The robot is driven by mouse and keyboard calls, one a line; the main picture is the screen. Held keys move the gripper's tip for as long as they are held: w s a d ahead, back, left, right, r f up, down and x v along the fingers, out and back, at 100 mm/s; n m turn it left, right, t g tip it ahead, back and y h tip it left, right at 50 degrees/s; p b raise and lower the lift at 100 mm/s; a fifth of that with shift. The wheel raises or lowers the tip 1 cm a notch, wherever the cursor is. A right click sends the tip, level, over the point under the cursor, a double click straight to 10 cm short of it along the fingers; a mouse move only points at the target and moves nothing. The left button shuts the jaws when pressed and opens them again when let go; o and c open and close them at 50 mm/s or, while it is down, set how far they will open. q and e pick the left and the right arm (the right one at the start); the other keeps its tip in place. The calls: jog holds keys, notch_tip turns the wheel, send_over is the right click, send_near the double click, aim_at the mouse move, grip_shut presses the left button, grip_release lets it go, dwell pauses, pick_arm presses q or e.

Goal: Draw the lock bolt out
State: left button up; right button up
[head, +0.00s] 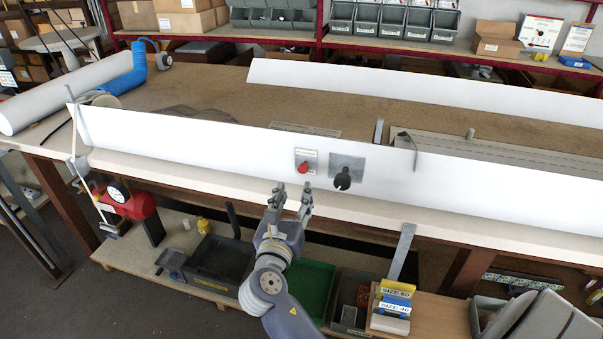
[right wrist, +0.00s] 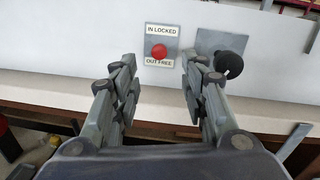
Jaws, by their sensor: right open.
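The lock bolt shows as a red knob (head: 303,168) on a small plate on the white upright panel (head: 220,143). In the right wrist view the red knob (right wrist: 159,51) sits between the words "IN LOCKED" above and "OUT FREE" below. My right gripper (head: 293,188) is open and empty, just in front of and slightly below the knob. In the right wrist view its fingers (right wrist: 159,66) stand to either side of the knob's line; the gap to the panel is hard to tell. My left gripper is not in view.
A black knob (head: 343,180) on a grey plate sits just right of the red knob, close to the right finger in the wrist view. The panel stands along the front of the workbench (head: 190,178). Bins and a green crate (head: 309,290) lie below.

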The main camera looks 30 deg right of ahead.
aim_at(302, 170)
jog(key=x, duration=1)
jog(key=shift+f+p, duration=0.15)
jog(key=shift+p, duration=0.15)
jog(key=shift+a, duration=0.1)
